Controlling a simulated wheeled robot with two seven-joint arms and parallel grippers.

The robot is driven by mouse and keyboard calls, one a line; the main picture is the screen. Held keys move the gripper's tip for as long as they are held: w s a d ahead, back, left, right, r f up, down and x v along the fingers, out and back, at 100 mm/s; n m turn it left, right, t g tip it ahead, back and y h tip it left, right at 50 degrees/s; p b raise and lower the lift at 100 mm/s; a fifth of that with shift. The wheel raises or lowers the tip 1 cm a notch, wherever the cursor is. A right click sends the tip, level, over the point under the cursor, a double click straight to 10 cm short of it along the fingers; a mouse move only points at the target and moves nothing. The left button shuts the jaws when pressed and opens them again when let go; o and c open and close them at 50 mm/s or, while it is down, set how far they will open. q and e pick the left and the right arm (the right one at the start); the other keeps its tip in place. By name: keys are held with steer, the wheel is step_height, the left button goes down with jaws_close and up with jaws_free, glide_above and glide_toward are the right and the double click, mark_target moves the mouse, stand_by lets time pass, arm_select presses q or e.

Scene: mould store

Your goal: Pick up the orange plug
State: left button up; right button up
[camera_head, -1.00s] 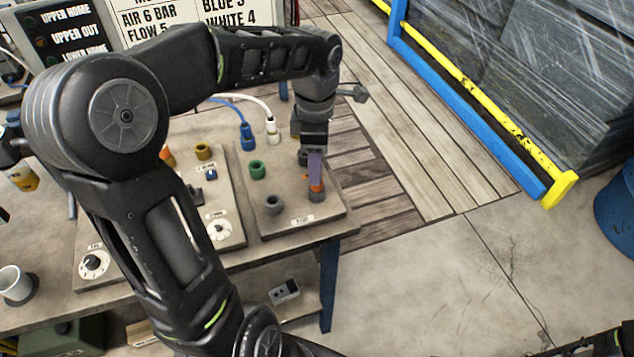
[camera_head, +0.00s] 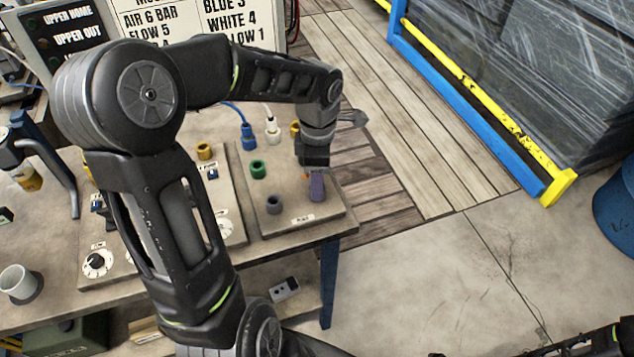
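My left arm reaches over the bench to the right-hand socket board (camera_head: 262,227).
A white cup (camera_head: 18,281) stands at left. Floor right of the bench is clear up to the blue-yellow rail (camera_head: 470,84).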

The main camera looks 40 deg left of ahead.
arm_select(q)
jaws_close()
stand_by(0.5)
